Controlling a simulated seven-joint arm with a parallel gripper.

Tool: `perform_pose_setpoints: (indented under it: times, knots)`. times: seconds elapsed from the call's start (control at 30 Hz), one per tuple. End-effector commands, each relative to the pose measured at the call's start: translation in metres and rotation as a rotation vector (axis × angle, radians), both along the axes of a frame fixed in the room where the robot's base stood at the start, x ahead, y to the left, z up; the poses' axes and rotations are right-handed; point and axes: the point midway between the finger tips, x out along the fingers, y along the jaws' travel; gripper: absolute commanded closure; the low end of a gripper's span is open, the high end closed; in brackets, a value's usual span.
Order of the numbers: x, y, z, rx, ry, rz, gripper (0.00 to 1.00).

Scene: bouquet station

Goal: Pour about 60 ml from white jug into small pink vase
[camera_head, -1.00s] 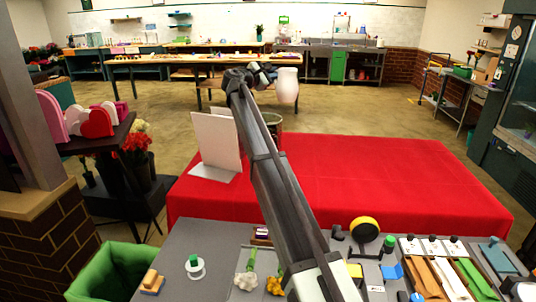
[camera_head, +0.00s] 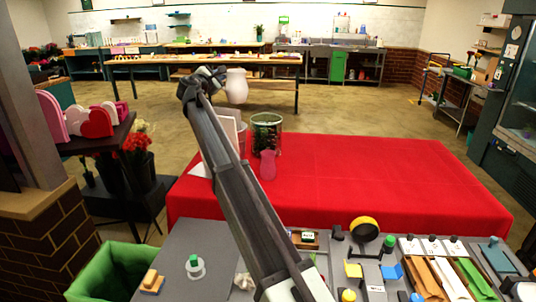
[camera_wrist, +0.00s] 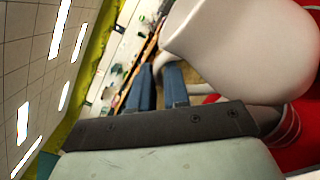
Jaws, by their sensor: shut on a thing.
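The white jug (camera_head: 237,86) hangs in the air above the far left part of the red table, and looks close to upright. My gripper (camera_head: 218,76) is at its left side, shut on it. In the wrist view the jug's pale body (camera_wrist: 240,50) fills the upper right beside my fingers (camera_wrist: 160,86); its contents are not visible. The small pink vase (camera_head: 268,165) stands upright on the red table, below and to the right of the jug. The two are clearly apart.
A clear glass container with greenery (camera_head: 267,134) stands just behind the pink vase. A white panel (camera_head: 229,130) stands left of it, partly hidden by my arm. The red tablecloth (camera_head: 390,185) is clear on the right. A grey bench with tools (camera_head: 200,235) lies in front.

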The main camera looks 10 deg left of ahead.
Motion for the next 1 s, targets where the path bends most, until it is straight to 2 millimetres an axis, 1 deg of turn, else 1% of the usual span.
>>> perform_pose_setpoints:
  times: [0.03,0.2,0.3,0.4,0.67,1.0]
  knots:
    - [0.0,-0.002,-0.006,-0.002,0.0,-0.001,1.0]
    - [0.0,-0.002,-0.019,-0.003,0.0,-0.002,1.0]
    - [0.0,-0.002,-0.033,-0.003,0.001,-0.003,1.0]
    - [0.0,-0.002,-0.039,-0.003,-0.001,-0.003,1.0]
    - [0.0,-0.002,-0.042,-0.002,-0.001,-0.003,1.0]
    - [-0.002,-0.006,-0.038,0.038,-0.019,-0.005,1.0]
